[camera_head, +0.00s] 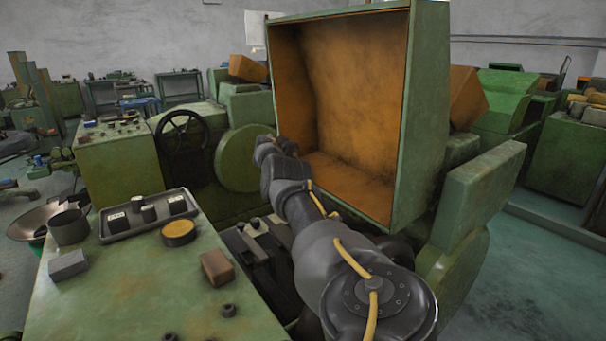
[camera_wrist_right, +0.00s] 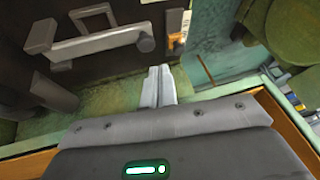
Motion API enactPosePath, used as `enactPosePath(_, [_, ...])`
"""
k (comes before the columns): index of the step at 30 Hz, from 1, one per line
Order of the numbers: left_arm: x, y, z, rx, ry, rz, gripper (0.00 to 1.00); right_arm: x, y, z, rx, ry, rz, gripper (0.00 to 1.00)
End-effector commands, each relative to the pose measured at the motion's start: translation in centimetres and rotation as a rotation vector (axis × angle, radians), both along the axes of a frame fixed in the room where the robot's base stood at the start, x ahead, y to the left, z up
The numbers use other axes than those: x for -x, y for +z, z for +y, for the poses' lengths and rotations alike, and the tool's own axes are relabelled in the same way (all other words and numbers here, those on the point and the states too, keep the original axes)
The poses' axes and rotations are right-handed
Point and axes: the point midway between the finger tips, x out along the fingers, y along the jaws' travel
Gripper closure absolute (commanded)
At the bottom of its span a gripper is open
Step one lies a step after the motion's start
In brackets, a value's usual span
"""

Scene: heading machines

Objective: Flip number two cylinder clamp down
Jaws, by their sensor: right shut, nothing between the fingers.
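My right arm reaches from the lower right over the machine bed in the head view, its hand (camera_head: 283,165) in front of the open orange-lined housing. In the right wrist view my right gripper (camera_wrist_right: 160,82) is shut, with its two grey fingers together and empty. Grey clamp-like metal parts (camera_wrist_right: 100,42), with a bar, a round end and an upright bracket, lie on a dark surface up and left of the fingertips, apart from them. I cannot tell which clamp is number two; no number is readable. My left gripper is not in view.
The green housing (camera_head: 428,120) stands open close to my right arm. A green table (camera_head: 120,285) at lower left holds a tray (camera_head: 152,226) of small labelled pieces, a round tin (camera_head: 178,233), a brown block (camera_head: 217,267) and a grey block (camera_head: 68,264). A dark handwheel (camera_head: 182,133) stands behind.

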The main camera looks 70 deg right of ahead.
Motion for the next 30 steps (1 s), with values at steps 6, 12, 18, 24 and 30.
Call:
enactPosePath(6, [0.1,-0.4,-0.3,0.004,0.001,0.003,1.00,-0.4,3.4,1.9,0.004,-0.001,-0.006,1.00])
enactPosePath(12, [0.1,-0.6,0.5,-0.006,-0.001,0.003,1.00,-0.4,5.9,3.3,0.003,0.001,-0.003,1.00])
enactPosePath(18, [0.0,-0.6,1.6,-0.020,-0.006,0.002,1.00,-0.3,6.9,3.8,0.001,0.001,-0.002,1.00])
enactPosePath(24, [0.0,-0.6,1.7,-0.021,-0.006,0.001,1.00,-0.3,6.9,3.9,0.000,0.001,0.000,1.00])
enactPosePath(30, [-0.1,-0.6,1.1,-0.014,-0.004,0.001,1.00,-0.3,6.9,3.9,0.000,0.001,0.000,1.00])
